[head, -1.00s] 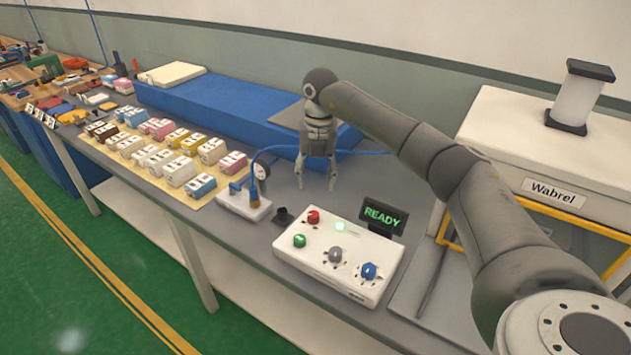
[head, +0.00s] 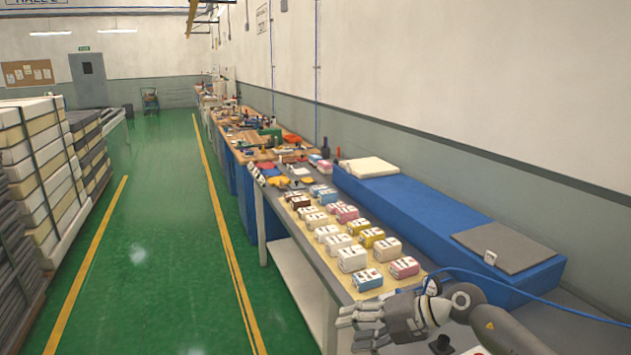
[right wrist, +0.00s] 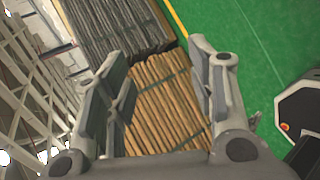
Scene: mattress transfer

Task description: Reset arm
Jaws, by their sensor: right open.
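My right gripper (head: 362,328) is at the bottom of the head view, in front of the bench edge by the near end of the rows of small blocks. Its fingers point left, toward the aisle. In the right wrist view my right gripper (right wrist: 165,95) is open, with nothing between its fingers. Beyond the fingers there, well apart from them, lie a strapped stack of tan slats (right wrist: 165,105) and the green floor (right wrist: 260,50). My left gripper is not in view.
The bench carries several coloured blocks (head: 352,258) on a tan mat. A blue mattress-like block (head: 420,215) with a grey pad (head: 510,247) lies behind them. Strapped stacks (head: 40,170) stand at the left. The green aisle (head: 150,230) between is clear.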

